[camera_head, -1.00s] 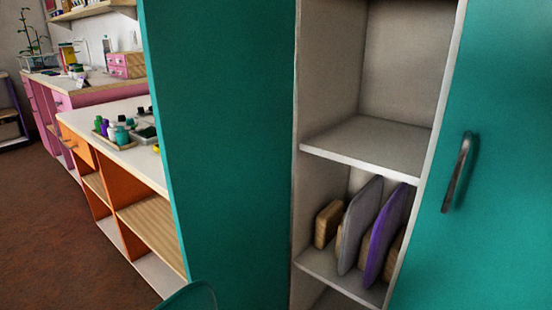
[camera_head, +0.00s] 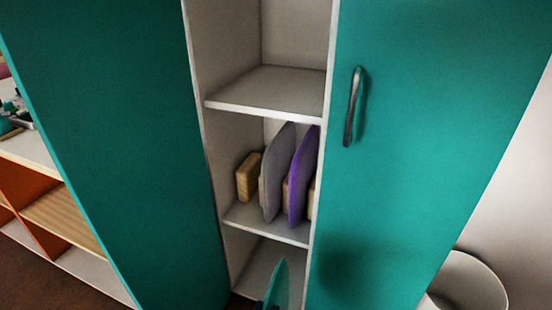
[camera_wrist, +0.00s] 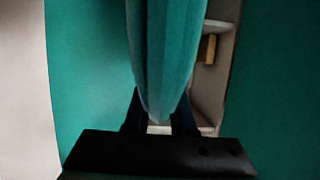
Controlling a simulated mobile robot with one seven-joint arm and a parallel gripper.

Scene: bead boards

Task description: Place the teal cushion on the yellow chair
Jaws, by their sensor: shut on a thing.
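The teal cushion (camera_head: 279,284) stands on edge at the bottom of the head view, in front of the cabinet's lower opening. In the wrist view the cushion (camera_wrist: 166,55) rises upright from my gripper (camera_wrist: 160,122). The gripper's dark fingers are shut on its near end. Only a small dark part of the gripper shows in the head view. The yellow chair is not in view.
A tall teal cabinet (camera_head: 265,96) stands open ahead, with its left door (camera_head: 110,140) swung out and a handled teal panel (camera_head: 420,120) at right. A white round bin (camera_head: 468,282) sits lower right.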

